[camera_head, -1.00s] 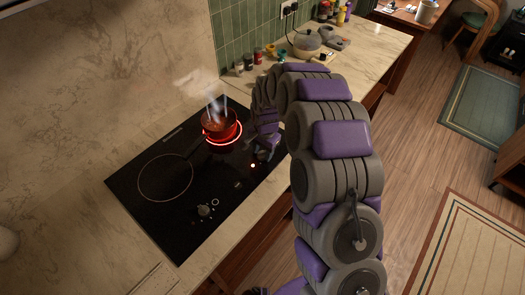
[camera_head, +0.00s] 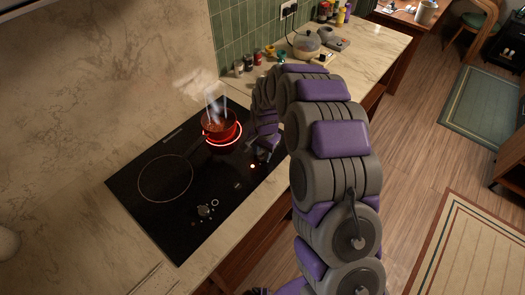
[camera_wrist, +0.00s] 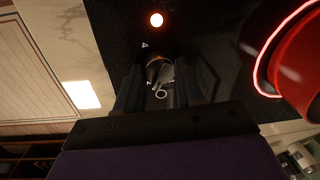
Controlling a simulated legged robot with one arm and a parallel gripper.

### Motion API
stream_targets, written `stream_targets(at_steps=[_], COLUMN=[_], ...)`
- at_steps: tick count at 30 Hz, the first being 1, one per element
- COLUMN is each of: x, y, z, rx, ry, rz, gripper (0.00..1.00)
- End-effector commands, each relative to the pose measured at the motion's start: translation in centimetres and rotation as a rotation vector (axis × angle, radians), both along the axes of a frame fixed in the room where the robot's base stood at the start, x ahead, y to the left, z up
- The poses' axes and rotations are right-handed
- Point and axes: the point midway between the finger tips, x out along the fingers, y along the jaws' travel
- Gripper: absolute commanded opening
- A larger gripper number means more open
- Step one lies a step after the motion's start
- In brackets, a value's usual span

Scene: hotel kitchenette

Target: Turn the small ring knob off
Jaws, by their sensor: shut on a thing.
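The small ring knob (camera_wrist: 158,70) is a grey knob on the black cooktop (camera_head: 150,215), beside a small white ring mark (camera_wrist: 161,94) in the wrist view. My gripper (camera_wrist: 160,85) is shut on the knob, with a dark finger on each side of it. In the head view my gripper (camera_head: 264,150) is at the cooktop's right end and hides the knob. The small burner ring (camera_head: 238,138) glows red.
A red pot (camera_head: 218,124) steams on the glowing burner, close to my gripper. A second knob (camera_head: 204,211) stands at the cooktop's front, and the larger burner (camera_head: 166,178) is dark and empty. Jars and a grey pot (camera_head: 306,43) stand on the counter behind.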

Motion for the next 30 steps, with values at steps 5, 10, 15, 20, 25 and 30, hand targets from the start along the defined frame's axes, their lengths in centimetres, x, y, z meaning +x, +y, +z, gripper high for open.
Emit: stream_targets(at_steps=[5, 10, 15, 20, 25, 30], x=[0.12, 0.16, 0.26, 0.38, 0.51, 0.53], y=[0.08, 0.12, 0.15, 0.20, 0.28, 0.35], z=[0.16, 0.13, 0.15, 0.20, 0.25, 0.23], rx=[0.002, 0.002, 0.002, 0.002, 0.001, 0.000], ry=[-0.001, -0.001, -0.003, -0.006, -0.010, -0.009], rz=[0.112, 0.264, 0.426, 0.578, 0.739, 0.902], gripper=[0.07, 0.07, 0.07, 0.07, 0.07, 0.07])
